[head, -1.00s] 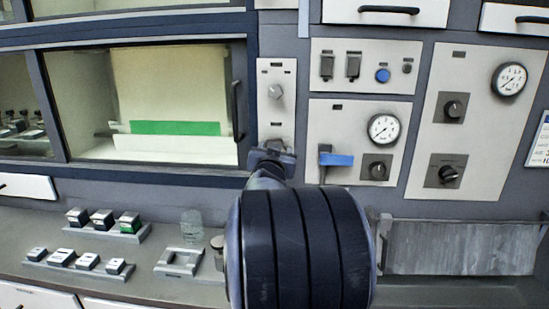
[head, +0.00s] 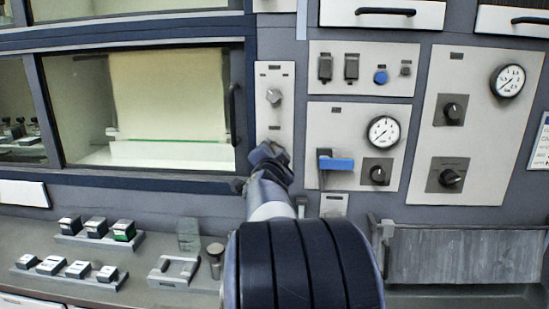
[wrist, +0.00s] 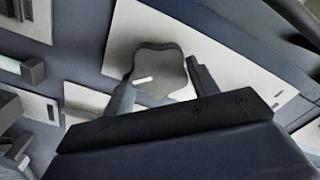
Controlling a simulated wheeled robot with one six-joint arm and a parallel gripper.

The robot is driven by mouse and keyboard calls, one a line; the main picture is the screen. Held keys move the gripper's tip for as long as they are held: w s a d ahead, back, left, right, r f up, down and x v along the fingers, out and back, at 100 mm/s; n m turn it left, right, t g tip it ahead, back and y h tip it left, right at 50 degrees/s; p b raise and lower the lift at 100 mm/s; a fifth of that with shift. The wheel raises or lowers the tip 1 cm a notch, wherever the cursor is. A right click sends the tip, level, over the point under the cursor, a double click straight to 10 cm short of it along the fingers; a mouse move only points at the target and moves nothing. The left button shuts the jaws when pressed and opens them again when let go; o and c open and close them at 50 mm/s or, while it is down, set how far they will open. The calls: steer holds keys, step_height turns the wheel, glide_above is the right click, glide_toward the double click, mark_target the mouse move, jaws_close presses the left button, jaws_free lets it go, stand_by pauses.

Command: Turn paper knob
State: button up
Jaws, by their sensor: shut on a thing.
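A grey lobed knob (wrist: 160,66) with a small white mark sits between the fingers of my gripper (wrist: 162,84) in the wrist view. The gripper is shut on this knob, which I take as the paper knob. In the head view my gripper (head: 270,157) is at the lower part of a narrow light panel (head: 264,125), right of the window, and hides the held knob. Another grey knob (head: 274,97) stays uncovered higher on that panel. Behind the window a pale sheet (head: 168,100) hangs above a thin green strip (head: 170,141).
A blue-handled lever (head: 337,164), gauges (head: 384,131) and dark knobs (head: 453,110) are on panels to the right. A vertical black handle (head: 233,115) stands close left of my gripper. Small blocks (head: 96,228) lie on the ledge below.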

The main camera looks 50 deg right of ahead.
stand_by(0.5)
steer(key=o, duration=1)
steer(key=shift+a, duration=0.1)
steer(key=p+v, duration=0.1)
steer(key=v, duration=0.9)
steer(key=shift+s+a, duration=0.25)
steer(key=shift+w+d, duration=0.1)
steer(key=b+x, duration=0.1)
steer(key=x, duration=0.9)
steer(key=shift+w+d, duration=0.2)
steer(key=shift+d, duration=0.05)
